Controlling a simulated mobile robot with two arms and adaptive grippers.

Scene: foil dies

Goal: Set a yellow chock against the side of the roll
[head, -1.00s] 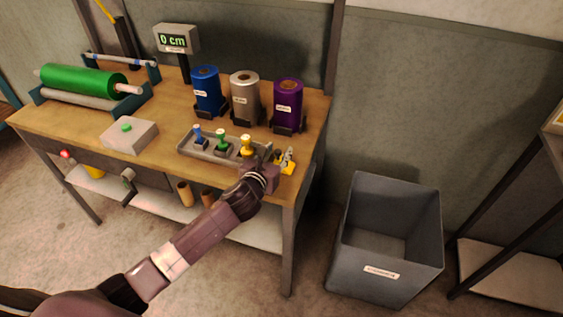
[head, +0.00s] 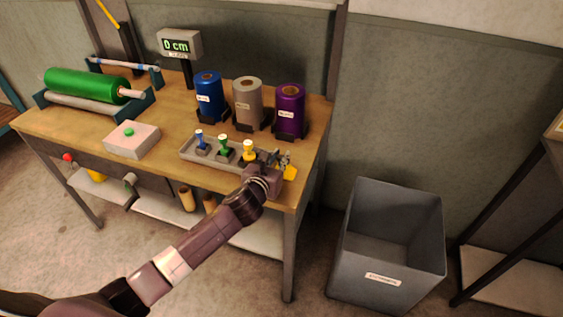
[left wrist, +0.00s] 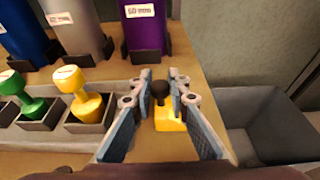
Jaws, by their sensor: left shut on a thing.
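A yellow chock (head: 290,172) with a dark knob is at the right front corner of the workbench. My left gripper (head: 275,160) is there, and in the left wrist view its two fingers (left wrist: 161,90) are on either side of the knob of the chock (left wrist: 168,120), shut on it. The chock appears to rest on the bench top. A green roll (head: 85,85) lies in a cradle at the bench's far left. Upright blue (head: 209,96), silver (head: 247,102) and purple (head: 290,108) rolls stand in dark holders behind the gripper. My right gripper is not in view.
A grey tray (head: 190,155) with blue, green and yellow stamps is just left of the gripper. A box with a green button (head: 132,141) and a display reading 0 cm (head: 179,44) are on the bench. A grey bin (head: 385,240) stands right of it.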

